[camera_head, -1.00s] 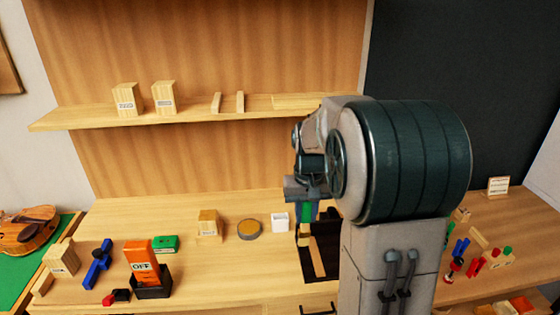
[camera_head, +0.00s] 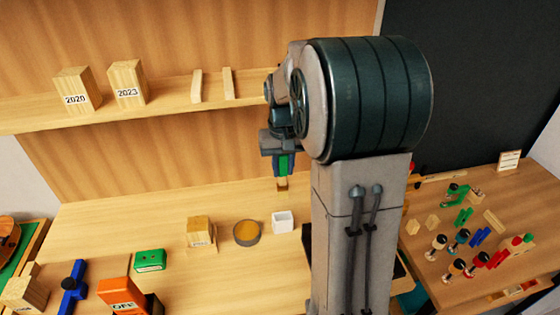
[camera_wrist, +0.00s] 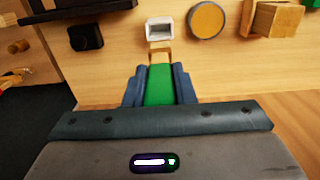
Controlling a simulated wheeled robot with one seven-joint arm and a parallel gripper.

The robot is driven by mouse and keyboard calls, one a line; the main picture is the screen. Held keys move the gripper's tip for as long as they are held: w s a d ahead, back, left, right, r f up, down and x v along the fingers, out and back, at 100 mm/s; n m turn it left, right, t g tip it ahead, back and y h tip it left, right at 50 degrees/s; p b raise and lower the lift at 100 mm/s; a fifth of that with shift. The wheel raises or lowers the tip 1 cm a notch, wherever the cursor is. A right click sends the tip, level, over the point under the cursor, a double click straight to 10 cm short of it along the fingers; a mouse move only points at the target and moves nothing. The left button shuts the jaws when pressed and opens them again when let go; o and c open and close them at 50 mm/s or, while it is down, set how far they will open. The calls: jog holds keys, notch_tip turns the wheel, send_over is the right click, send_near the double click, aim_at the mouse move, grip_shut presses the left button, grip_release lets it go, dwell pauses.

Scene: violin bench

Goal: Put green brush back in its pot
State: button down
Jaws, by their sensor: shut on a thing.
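My gripper (camera_head: 283,172) is shut on the green brush (camera_head: 284,162) and holds it upright above the bench, its tan tip (camera_head: 282,185) pointing down. In the wrist view the green handle (camera_wrist: 160,84) sits between the two fingers, and the tip (camera_wrist: 160,50) shows just below the white pot. The small white square pot (camera_head: 282,222) stands open on the bench and looks empty; it also shows in the wrist view (camera_wrist: 159,29). The brush is apart from it. Whether this is the brush's own pot I cannot tell.
A round tin with amber contents (camera_head: 247,234) and a wooden block (camera_head: 199,231) stand left of the white pot. A green box (camera_head: 150,260) is further left. A shelf (camera_head: 150,113) with blocks runs behind. Several small tools stand at the right. My arm hides part of the bench.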

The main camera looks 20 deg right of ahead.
aim_at(283, 186)
jog(key=shift+s, duration=0.1)
jog(key=shift+f, duration=0.1)
jog(key=shift+f+b, duration=0.25)
jog(key=shift+b, duration=0.1)
jog(key=shift+f+b, duration=2.3)
jog(key=shift+f, duration=1.05)
jog(key=shift+f+b, duration=2.2)
jog(key=shift+f, duration=0.65)
jog(key=c, duration=1.1)
grip_release()
